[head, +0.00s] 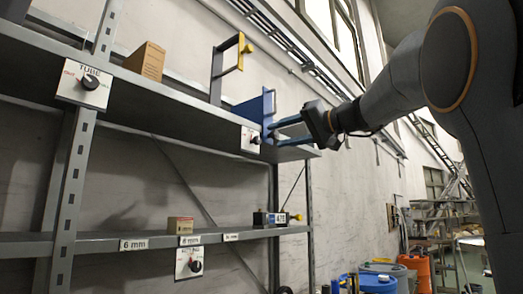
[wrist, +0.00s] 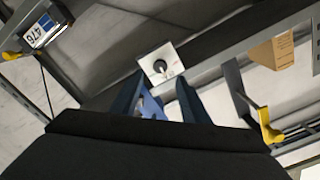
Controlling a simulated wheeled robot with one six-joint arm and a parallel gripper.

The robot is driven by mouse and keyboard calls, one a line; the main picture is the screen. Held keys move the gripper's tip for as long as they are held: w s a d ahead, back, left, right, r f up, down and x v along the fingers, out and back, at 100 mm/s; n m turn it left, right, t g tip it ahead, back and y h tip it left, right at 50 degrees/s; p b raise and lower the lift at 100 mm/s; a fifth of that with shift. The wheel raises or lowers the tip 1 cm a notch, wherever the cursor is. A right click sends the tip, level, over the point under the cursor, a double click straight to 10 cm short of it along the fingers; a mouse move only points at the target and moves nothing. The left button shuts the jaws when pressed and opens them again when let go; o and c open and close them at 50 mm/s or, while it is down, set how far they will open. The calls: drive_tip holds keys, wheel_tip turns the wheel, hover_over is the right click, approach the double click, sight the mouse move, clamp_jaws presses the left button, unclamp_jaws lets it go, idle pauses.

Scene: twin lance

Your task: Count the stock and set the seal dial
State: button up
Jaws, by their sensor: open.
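Three white dial plates with black knobs are on the shelving in the head view. One marked TUBE (head: 83,86) is at upper left. A second dial (head: 251,140) is on the upper shelf's front edge near its right end. It also shows ahead of my fingers in the wrist view (wrist: 160,63). A third dial (head: 189,263) hangs under the lower shelf; the words on the last two are too small to read. My gripper (head: 275,136) is open beside a blue bracket (head: 262,108). In the wrist view the blue bracket (wrist: 152,107) shows between the fingers; contact is unclear.
The upper shelf holds a cardboard box (head: 145,61) and a yellow-handled dark frame (head: 230,66). The lower shelf holds a small box (head: 180,225) and a unit labelled 476 (wrist: 40,32). Shelf tags include 6 mm (head: 134,244). Drums (head: 378,283) stand at lower right.

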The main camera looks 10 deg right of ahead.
sight(259, 140)
drive_tip(key=p+x, duration=0.2)
drive_tip(key=x, duration=0.5)
drive_tip(key=shift+w+a, duration=0.15)
drive_tip(key=shift+w, duration=0.05)
drive_tip(key=shift+c, duration=0.5)
clamp_jaws()
drive_tip(key=shift+m, duration=0.3)
drive_tip(key=m, duration=0.5)
drive_tip(key=m+p, duration=0.1)
drive_tip(key=m, duration=0.5)
drive_tip(key=shift+m, duration=0.3)
